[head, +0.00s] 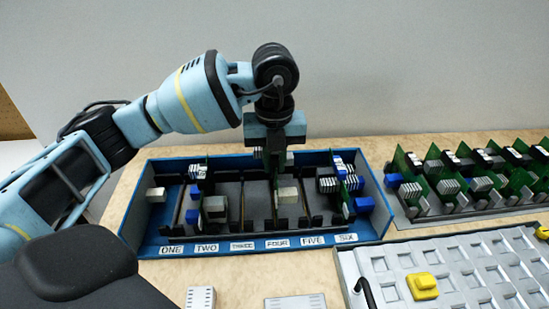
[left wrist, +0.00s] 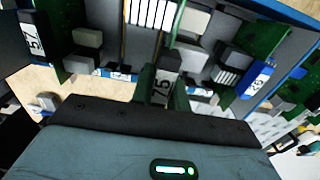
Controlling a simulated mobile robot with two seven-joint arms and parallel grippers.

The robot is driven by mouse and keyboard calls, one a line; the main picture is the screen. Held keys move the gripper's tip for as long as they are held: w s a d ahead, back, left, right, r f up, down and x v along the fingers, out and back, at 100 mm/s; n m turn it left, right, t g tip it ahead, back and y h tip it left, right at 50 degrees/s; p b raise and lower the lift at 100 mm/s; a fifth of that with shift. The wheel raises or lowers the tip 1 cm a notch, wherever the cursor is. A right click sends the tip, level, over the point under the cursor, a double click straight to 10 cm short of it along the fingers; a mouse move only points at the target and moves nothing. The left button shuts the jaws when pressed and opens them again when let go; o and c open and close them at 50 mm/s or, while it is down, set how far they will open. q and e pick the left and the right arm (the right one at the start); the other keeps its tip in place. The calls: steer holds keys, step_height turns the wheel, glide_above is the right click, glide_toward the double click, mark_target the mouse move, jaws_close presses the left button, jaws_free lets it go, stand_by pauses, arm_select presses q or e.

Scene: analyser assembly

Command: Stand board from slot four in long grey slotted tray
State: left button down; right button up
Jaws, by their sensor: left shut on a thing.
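The blue box (head: 152,250) has slots labelled ONE to SIX along its front. My left gripper (head: 276,150) points down over slot four and is shut on the top of a green board (head: 282,181) with a pale block on its face. The board is upright and still appears to be within the box; whether its lower edge sits in the slot is hard to tell. In the left wrist view, the fingers (left wrist: 163,92) close around a dark part marked 75. The long grey slotted tray (head: 480,213) is at the right and carries several upright green boards. My right gripper is not in view.
Other boards stand in the box on both sides, near slot two (head: 213,203) and slot six (head: 346,192). A grey tray with square pockets (head: 455,262) and yellow pieces (head: 422,286) lies at front right. Pale small blocks (head: 200,298) lie at the front.

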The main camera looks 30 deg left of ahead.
arm_select(q)
steer(key=shift+f+b, duration=0.85)
steer(key=shift+f, duration=1.3)
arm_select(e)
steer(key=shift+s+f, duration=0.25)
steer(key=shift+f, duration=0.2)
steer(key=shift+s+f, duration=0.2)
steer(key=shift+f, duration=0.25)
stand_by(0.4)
arm_select(q)
steer(key=c, duration=1.2)
jaws_free()
steer(key=shift+o, duration=0.2)
steer(key=shift+r+p, duration=0.15)
steer(key=shift+p, duration=0.25)
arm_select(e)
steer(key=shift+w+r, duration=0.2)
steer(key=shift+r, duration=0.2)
arm_select(q)
steer(key=shift+r+p, duration=1.5)
steer(key=shift+r, duration=0.25)
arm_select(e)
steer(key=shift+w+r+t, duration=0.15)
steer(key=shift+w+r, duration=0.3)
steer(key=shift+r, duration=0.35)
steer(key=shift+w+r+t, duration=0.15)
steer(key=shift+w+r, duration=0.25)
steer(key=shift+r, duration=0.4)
